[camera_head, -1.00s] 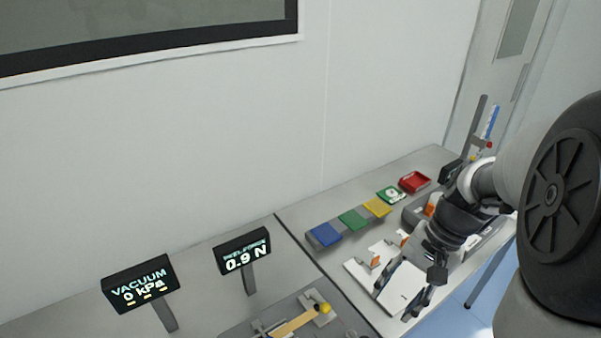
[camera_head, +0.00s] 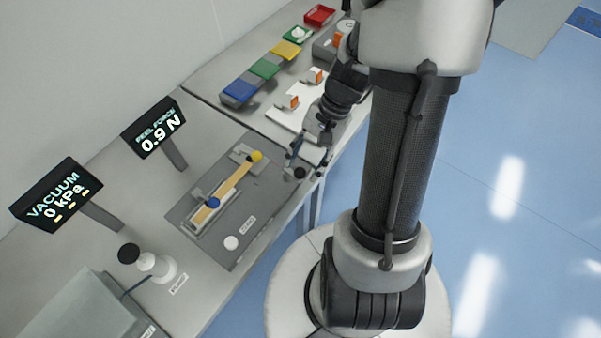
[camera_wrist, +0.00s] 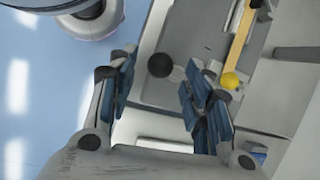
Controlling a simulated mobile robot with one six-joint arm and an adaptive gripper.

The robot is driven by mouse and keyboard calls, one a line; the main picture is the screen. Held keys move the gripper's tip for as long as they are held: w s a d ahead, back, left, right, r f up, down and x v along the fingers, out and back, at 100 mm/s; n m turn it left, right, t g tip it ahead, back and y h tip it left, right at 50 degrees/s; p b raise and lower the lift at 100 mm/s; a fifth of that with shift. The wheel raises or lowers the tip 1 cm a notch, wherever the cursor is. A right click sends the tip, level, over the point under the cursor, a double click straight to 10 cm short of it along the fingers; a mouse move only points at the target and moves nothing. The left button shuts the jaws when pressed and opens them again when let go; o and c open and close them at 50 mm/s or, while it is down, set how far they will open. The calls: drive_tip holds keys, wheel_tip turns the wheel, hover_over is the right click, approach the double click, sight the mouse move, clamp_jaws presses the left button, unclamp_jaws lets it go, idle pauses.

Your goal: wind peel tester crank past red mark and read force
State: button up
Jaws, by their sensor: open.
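The peel tester (camera_head: 185,214) is a grey plate with a tan strip (camera_head: 236,178), a yellow ball (camera_head: 256,156) at the strip's far end and a blue knob (camera_head: 214,202). My gripper (camera_head: 308,160) is open at the plate's right end. A black round knob (camera_head: 300,172), probably the crank's, is close by its fingertips. In the wrist view this knob (camera_wrist: 160,65) appears between the two open fingers (camera_wrist: 160,78), with gaps on both sides; depth is unclear. The peel force display (camera_head: 155,130) reads 0.9 N. I cannot make out a red mark.
A vacuum display (camera_head: 56,195) reads 0 kPa. Blue (camera_head: 240,90), green (camera_head: 264,68) and yellow (camera_head: 286,49) pads and a white fixture (camera_head: 284,117) are beyond. Blue floor is clear at right.

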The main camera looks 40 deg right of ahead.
sight(302, 168)
drive_tip(key=shift+b+x, duration=0.45)
drive_tip(key=shift+x, duration=1.5)
drive_tip(key=shift+c, duration=0.3)
clamp_jaws()
